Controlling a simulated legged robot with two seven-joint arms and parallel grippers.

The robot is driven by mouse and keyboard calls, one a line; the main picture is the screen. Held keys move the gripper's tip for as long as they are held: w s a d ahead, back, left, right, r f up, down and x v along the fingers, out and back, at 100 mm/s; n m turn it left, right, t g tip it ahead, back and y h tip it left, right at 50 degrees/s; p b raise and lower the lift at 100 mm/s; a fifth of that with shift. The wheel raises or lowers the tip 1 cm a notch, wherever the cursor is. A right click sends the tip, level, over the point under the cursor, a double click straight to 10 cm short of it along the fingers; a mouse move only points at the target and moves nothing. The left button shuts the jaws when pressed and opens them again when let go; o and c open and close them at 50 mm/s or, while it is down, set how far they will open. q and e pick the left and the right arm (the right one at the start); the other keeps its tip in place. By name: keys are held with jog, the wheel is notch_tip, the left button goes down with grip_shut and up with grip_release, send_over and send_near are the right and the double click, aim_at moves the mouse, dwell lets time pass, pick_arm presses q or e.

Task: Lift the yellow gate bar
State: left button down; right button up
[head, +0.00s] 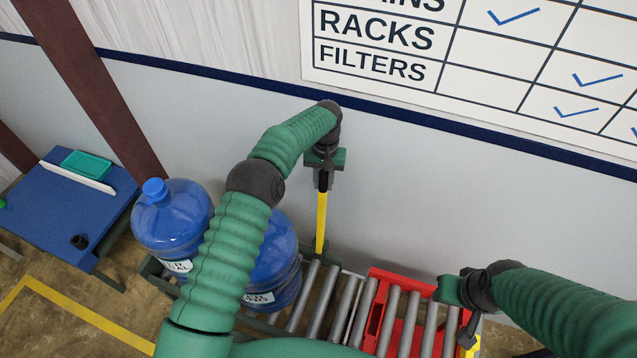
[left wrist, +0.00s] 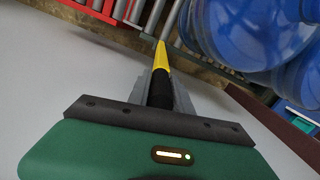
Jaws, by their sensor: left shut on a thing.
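The yellow gate bar (head: 321,222) stands about upright at the far side of the roller conveyor, with a black upper end. My left gripper (head: 323,172) is shut on that black end, high above the rollers. In the left wrist view the black grip of the bar sits between the fingers (left wrist: 162,92), and its yellow part (left wrist: 161,55) runs away toward the conveyor. My right gripper (head: 468,325) is low over the conveyor's right part. Its fingers are too hidden to tell whether they are open.
Two blue water jugs (head: 172,225) (head: 275,262) stand on the conveyor (head: 344,303), left of the bar, one partly behind my left arm. A red frame (head: 382,308) is at the rollers' right. A blue table (head: 70,210) stands at left. The wall is close behind.

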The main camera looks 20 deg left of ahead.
pick_arm(q)
jog(key=shift+w+d+f, duration=0.1)
jog(key=shift+w+f, duration=0.1)
jog(key=shift+f, duration=0.05)
pick_arm(e)
jog(key=shift+w+f, duration=0.2)
jog(key=shift+w, duration=0.1)
pick_arm(q)
jog(key=c, duration=1.5)
grip_release()
jog(key=o, duration=0.3)
jog(key=shift+w, duration=0.1)
jog(key=shift+o, duration=0.2)
jog(key=shift+r, duration=0.1)
pick_arm(e)
jog(key=shift+a, duration=0.1)
pick_arm(q)
jog(key=shift+r, duration=0.1)
